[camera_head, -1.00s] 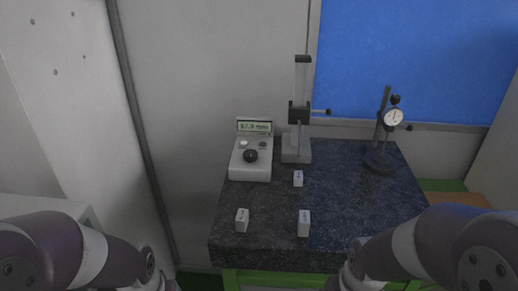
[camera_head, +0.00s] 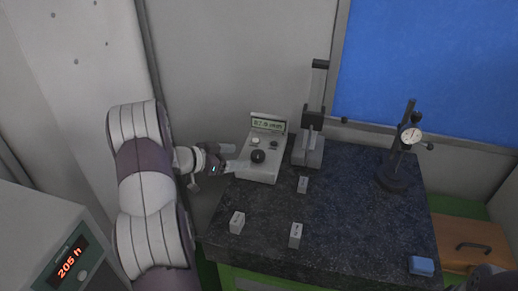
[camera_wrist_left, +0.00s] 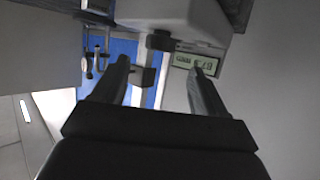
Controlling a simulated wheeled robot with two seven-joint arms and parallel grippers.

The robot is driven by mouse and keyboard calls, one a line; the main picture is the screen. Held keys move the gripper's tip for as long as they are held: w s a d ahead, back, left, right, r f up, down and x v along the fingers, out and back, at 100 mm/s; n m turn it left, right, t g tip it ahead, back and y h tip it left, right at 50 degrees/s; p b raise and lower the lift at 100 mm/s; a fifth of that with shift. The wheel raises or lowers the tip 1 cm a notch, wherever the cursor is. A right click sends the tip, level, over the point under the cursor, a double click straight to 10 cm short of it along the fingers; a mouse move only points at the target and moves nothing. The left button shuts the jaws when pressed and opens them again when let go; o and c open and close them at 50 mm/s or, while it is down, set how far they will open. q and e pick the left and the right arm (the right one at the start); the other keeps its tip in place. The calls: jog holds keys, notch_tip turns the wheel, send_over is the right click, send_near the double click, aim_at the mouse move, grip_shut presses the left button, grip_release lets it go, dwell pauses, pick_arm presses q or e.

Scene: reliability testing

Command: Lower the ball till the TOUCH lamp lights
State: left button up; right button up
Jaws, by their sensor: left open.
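A grey console (camera_head: 258,177) with a green display (camera_head: 268,125) and a dark knob (camera_head: 258,156) stands at the back left of the dark stone table. It has a pale round spot (camera_head: 255,141) and a dark one (camera_head: 273,144); I cannot tell which is the TOUCH lamp. Behind it to the right is a column stand (camera_head: 309,152) with a dark carriage. I cannot make out a ball. My left gripper (camera_head: 232,157) is open and empty, just left of the console. In the left wrist view its fingers (camera_wrist_left: 160,85) are apart, with the display beyond.
Three small pale labelled blocks (camera_head: 295,235) stand on the table (camera_head: 340,220). A dial gauge stand (camera_head: 394,178) is at the back right, a blue block (camera_head: 421,266) at the front right. A box with a red display (camera_head: 68,263) is at lower left.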

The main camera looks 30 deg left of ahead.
aim_at(256, 155)
pick_arm(q)
jog(key=x, duration=0.2)
jog(key=p+x, duration=0.1)
jog(key=x, duration=0.4)
jog(key=shift+w+d+r+p, duration=0.2)
jog(key=shift+w+r+p, duration=0.05)
jog(key=shift+r+p, duration=0.05)
jog(key=shift+w+f, duration=0.15)
jog(key=shift+s+a, duration=0.2)
jog(key=shift+s, duration=0.05)
jog(key=shift+w+d, duration=0.1)
jog(key=shift+c, duration=1)
jog(key=shift+w+d+f, duration=0.1)
jog(key=shift+w, duration=0.05)
jog(key=c, duration=0.9)
pick_arm(e)
jog(key=shift+w+d+r, duration=0.15)
jog(key=shift+w+r, duration=0.1)
jog(key=shift+r, duration=0.25)
jog(key=shift+w+d+r, duration=0.15)
jog(key=shift+w+r, duration=0.1)
jog(key=shift+r, duration=0.25)
jog(key=shift+f, duration=0.1)
